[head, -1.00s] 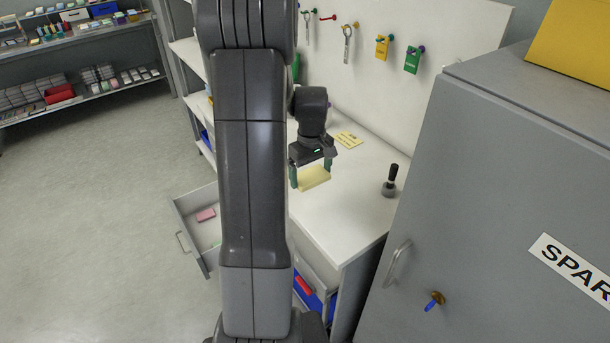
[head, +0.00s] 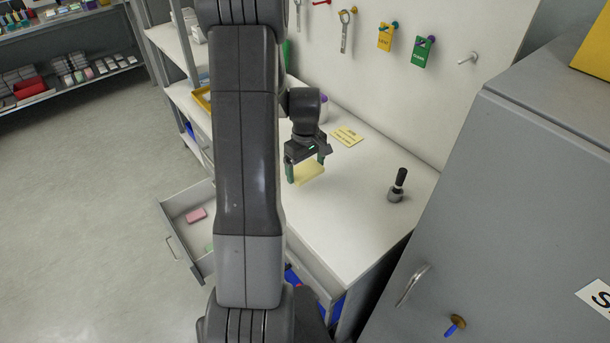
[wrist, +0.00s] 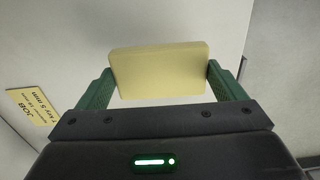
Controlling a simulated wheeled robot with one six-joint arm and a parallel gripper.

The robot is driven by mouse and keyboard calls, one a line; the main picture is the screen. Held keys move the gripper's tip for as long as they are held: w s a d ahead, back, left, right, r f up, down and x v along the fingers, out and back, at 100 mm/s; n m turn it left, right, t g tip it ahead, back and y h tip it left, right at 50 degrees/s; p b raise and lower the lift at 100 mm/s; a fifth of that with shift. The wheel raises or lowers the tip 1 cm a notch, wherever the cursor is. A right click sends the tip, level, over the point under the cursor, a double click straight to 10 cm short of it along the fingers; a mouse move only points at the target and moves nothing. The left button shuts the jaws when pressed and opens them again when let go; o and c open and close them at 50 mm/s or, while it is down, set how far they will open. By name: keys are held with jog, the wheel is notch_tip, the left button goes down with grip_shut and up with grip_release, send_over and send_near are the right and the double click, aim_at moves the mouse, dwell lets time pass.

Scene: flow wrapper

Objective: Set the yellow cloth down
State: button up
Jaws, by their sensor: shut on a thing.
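My gripper (head: 306,171) is shut on the yellow cloth (head: 310,174), a pale yellow folded block, over the white worktop (head: 356,222). In the wrist view the cloth (wrist: 160,72) lies between the two green fingers (wrist: 162,88), level and gripped at its two ends. I cannot tell whether its underside touches the worktop or hangs a little above it.
A yellow printed card (head: 347,136) lies on the worktop behind the gripper. A black-handled tool (head: 398,186) stands to the right. An open drawer (head: 180,240) holds a pink block (head: 196,215). A grey cabinet (head: 490,190) stands at the right. Worktop around the cloth is clear.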

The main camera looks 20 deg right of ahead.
aim_at(306, 170)
jog(key=shift+f, duration=2.25)
jog(key=o, duration=0.7)
jog(key=shift+r, duration=0.15)
notch_tip(306, 170, up, 12)
